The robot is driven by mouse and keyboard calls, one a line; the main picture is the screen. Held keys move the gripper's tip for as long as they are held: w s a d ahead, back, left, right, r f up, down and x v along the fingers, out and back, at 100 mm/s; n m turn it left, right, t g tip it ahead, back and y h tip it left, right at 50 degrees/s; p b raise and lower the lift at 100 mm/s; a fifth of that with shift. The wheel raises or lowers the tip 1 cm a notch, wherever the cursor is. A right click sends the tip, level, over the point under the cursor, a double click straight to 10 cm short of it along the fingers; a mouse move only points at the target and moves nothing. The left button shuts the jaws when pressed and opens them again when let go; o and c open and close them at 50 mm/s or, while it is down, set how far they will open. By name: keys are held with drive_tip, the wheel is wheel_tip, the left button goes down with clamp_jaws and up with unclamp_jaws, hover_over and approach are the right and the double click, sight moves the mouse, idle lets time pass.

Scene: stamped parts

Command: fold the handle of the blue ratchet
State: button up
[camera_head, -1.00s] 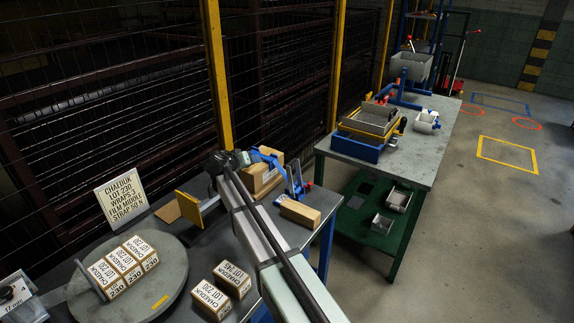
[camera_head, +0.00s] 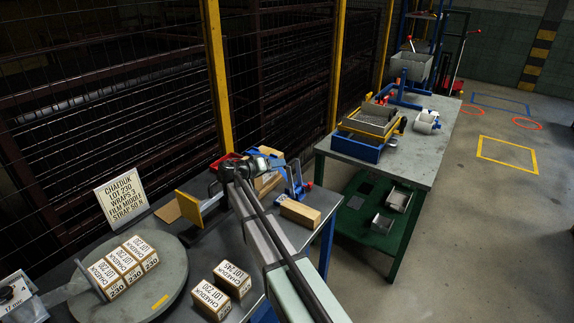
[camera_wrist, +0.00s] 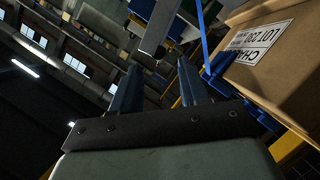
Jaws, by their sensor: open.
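In the wrist view, a blue part (camera_wrist: 219,66), probably the ratchet, sits on a blue strap against a labelled carton (camera_wrist: 270,50). Its handle position cannot be made out. My gripper (camera_wrist: 157,80) is open and empty, its two dark blue fingers standing apart, left of the blue part and not touching it. In the head view, the end of my arm is beside the cartons (camera_head: 266,182) at the back of the near table. A blue piece (camera_head: 270,152) shows on top of them, partly hidden. Which blue piece is the ratchet is unclear from there.
A blue frame-like device (camera_head: 295,182) and a loose tan block (camera_head: 300,212) are right of my arm. A round turntable (camera_head: 172,283) carries several labelled cartons. A yellow plate (camera_head: 189,207) and a sign (camera_head: 121,194) stand left. Wire fencing rises behind.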

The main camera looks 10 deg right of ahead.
drive_tip(key=shift+x, duration=3.05)
clamp_jaws()
